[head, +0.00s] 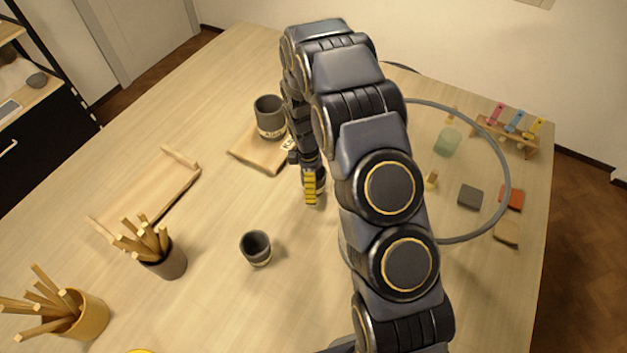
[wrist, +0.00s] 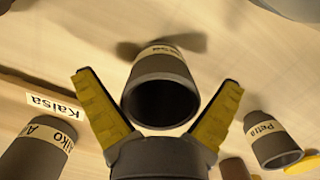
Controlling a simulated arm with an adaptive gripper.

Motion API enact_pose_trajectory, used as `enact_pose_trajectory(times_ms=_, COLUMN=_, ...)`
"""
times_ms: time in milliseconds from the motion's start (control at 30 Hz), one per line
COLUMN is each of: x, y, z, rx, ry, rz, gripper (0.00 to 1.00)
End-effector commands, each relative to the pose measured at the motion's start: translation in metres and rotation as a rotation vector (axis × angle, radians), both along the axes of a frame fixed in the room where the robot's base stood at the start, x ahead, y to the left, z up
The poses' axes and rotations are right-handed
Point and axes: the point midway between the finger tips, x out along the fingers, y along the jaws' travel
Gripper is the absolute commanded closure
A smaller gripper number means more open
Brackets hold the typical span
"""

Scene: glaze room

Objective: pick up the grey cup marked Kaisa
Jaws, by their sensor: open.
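In the wrist view a grey cup (wrist: 160,80) stands between the two fingers of my open gripper (wrist: 158,112), its dark mouth facing the camera. Its pale label is foreshortened and only partly legible. A card reading "Kaisa" (wrist: 54,106) lies apart from it at the left. Beside the card is a grey cup (wrist: 32,150) whose label seems to read "Aiko"; it also stands on the board in the head view (head: 268,108). A grey cup labelled "Petra" (wrist: 270,140) is at the right. In the head view my gripper's yellow finger (head: 310,188) hides most of what it surrounds.
A wooden board (head: 246,153) lies behind my gripper. A small dark cup (head: 256,248) stands in front. A wooden tray (head: 150,205) and two holders of sticks (head: 165,263) (head: 85,315) are at the left.

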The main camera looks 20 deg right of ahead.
Motion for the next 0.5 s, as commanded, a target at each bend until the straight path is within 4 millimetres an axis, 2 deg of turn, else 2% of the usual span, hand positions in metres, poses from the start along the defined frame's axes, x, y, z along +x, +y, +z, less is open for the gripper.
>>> enact_pose_trajectory(times_ms=33, x=-0.0001, y=0.0, z=0.0001, rx=0.0, ry=0.0, rz=0.0, gripper=0.12)
enact_pose_trajectory(times_ms=133, x=-0.0002, y=0.0001, z=0.0001, rx=0.0, ry=0.001, rz=0.0, gripper=0.54)
enact_pose_trajectory(times_ms=200, x=-0.0002, y=0.0001, z=0.0001, rx=0.0, ry=0.001, rz=0.0, gripper=0.64)
enact_pose_trajectory(times_ms=267, x=-0.0002, y=0.0001, z=0.0002, rx=0.0, ry=0.001, rz=0.0, gripper=0.69)
enact_pose_trajectory(times_ms=500, x=-0.0002, y=0.0001, z=0.0004, rx=0.0, ry=0.001, rz=0.0, gripper=0.69)
